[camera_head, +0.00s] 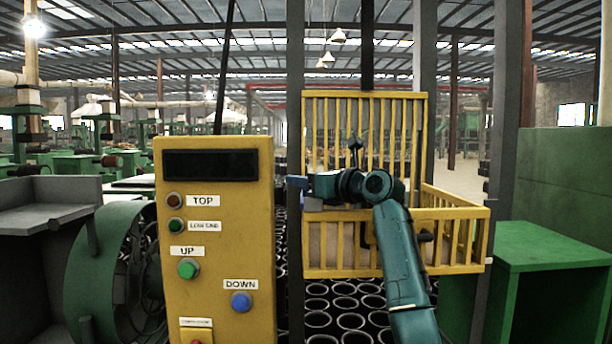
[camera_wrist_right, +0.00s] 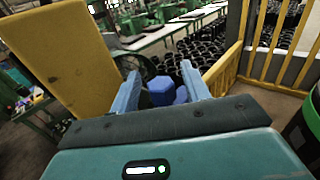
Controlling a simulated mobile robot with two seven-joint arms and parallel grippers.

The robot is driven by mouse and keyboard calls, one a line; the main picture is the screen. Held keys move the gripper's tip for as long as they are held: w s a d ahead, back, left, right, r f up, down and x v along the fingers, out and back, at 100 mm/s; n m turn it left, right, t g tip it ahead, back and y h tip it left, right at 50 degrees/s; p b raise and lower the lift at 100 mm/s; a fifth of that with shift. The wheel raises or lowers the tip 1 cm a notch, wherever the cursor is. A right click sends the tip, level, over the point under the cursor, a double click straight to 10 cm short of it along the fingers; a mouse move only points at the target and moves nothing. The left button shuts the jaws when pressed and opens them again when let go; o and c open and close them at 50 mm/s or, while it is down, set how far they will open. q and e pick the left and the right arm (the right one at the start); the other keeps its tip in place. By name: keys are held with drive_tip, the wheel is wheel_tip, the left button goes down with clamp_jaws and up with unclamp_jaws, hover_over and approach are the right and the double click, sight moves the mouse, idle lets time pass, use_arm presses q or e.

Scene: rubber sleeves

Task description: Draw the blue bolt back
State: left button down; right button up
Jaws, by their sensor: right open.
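In the right wrist view the blue bolt (camera_wrist_right: 161,93) shows as a blue faceted knob between the two light-blue fingers of my right gripper (camera_wrist_right: 160,82). The gripper is open, with a finger on either side of the bolt. I cannot tell whether a finger touches it. In the head view my right gripper (camera_head: 297,183) points left in front of the yellow barred cage (camera_head: 455,218), near the dark post. The bolt cannot be made out clearly there. My left gripper is not in view.
A yellow control panel (camera_head: 222,235) with labelled buttons stands just left of my right gripper. Black sleeves (camera_head: 345,303) cover the floor under the cage. A green cabinet (camera_head: 550,245) stands at the right. A large green fan-like housing (camera_head: 105,270) is at the left.

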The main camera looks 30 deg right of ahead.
clamp_jaws()
idle(0.6)
